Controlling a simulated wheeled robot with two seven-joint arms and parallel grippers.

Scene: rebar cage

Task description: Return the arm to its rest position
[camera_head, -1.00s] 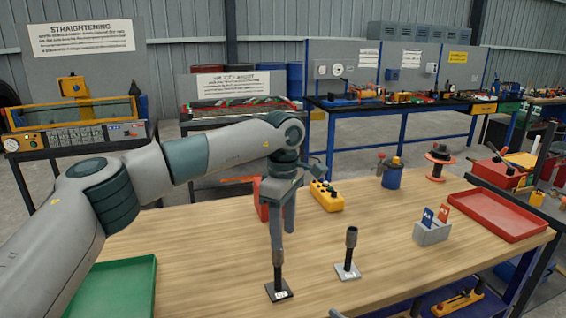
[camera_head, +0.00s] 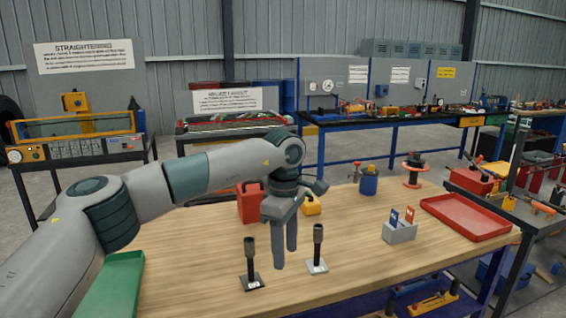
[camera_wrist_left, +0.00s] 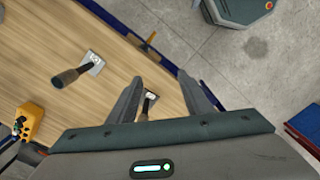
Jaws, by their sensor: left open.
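My left gripper (camera_head: 285,252) hangs over the wooden table, open and empty, with its fingers pointing down. It also shows in the left wrist view (camera_wrist_left: 160,92). Two upright dark posts on small plates stand on the table: one on a black plate (camera_head: 251,265), left of my gripper, and one on a light plate (camera_head: 318,250), right of it. In the left wrist view, the post on the light plate (camera_wrist_left: 70,75) is clear of the fingers, and the other post (camera_wrist_left: 146,105) shows between them, partly hidden. My right gripper is out of view.
A green tray (camera_head: 112,285) lies at the table's left, and a red tray (camera_head: 465,215) at its right. The front middle is clear.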

